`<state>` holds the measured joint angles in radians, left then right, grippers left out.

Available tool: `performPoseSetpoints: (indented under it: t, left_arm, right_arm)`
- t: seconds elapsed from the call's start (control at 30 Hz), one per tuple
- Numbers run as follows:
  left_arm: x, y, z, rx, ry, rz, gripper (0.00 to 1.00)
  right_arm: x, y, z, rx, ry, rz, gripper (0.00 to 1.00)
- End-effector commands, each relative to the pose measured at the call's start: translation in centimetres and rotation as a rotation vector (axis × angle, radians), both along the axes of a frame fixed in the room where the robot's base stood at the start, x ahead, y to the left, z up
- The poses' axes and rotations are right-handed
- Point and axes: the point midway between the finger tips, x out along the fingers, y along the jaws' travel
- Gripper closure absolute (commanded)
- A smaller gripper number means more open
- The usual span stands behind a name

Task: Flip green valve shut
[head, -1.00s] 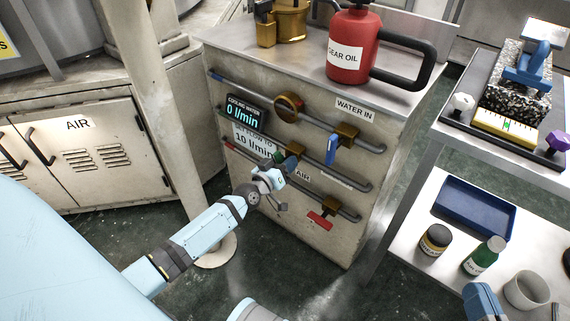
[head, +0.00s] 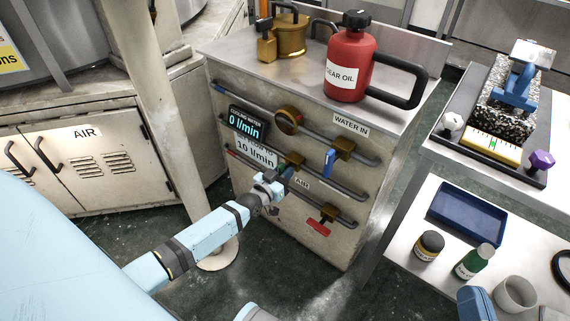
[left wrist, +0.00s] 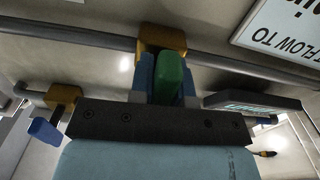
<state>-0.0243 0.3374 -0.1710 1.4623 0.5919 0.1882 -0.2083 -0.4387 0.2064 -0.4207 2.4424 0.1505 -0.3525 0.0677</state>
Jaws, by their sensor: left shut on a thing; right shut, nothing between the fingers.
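The green valve handle (left wrist: 170,76) shows in the left wrist view, in front of its brass valve body (left wrist: 160,42) on a grey pipe. My left gripper (left wrist: 167,82) has one blue finger on each side of the handle and is shut on it. In the head view the left gripper (head: 284,182) is at the middle pipe of the cabinet, just below the brass body (head: 294,159); it largely hides the handle. The cooling water display (head: 245,122) reads 0 l/min. A sign (head: 256,153) below it reads 10 l/min. My right gripper is not in view.
A blue-handled valve (head: 330,161) is on the upper pipe and a red-handled one (head: 318,228) on the lower pipe, both close by. A red gear oil can (head: 349,65) stands on the cabinet. A side table (head: 400,238) is at the right.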

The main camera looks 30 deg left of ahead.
Motion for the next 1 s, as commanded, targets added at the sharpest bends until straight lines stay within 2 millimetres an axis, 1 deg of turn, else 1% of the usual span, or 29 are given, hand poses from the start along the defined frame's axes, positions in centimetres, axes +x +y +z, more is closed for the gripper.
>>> performPoseSetpoints:
  t: [0.03,0.1,0.4,0.43,0.47,0.5,0.53,0.83,0.93,1.0]
  left_arm:
    - [0.0,0.0,0.3,0.026,-0.001,0.0,1.0]
    - [0.0,0.0,0.2,0.051,-0.005,0.0,1.0]
    - [0.0,0.0,0.0,0.062,-0.007,-0.001,1.0]
    - [0.0,0.0,0.0,0.062,-0.007,-0.001,0.81]
    - [0.0,0.0,0.0,0.062,-0.007,-0.001,0.74]
    - [0.0,0.0,0.0,0.062,-0.006,-0.001,0.65]
    - [0.0,0.0,0.0,0.062,-0.006,-0.001,0.58]
    - [-0.1,0.0,0.0,0.061,-0.006,0.0,0.58]
    - [-0.9,0.1,0.0,0.061,-0.003,0.0,0.58]
    - [-2.0,0.2,0.1,0.06,-0.002,0.0,0.58]
  right_arm:
    - [0.0,0.0,0.9,0.008,-0.016,-0.005,1.0]
    - [0.0,-0.1,1.2,0.014,-0.031,-0.009,1.0]
    - [0.0,-0.1,1.2,0.016,-0.04,-0.011,1.0]
    - [0.0,-0.1,1.3,0.016,-0.04,-0.011,1.0]
    - [0.0,-0.1,1.3,0.016,-0.04,-0.01,1.0]
    - [0.0,-0.1,1.3,0.016,-0.04,-0.01,1.0]
    - [0.0,-0.1,1.3,0.016,-0.04,-0.01,1.0]
    - [0.0,-0.1,1.4,0.017,-0.042,-0.011,1.0]
    - [0.0,-0.2,1.9,0.018,-0.049,-0.013,1.0]
    - [0.0,-0.2,2.5,0.021,-0.06,-0.017,1.0]
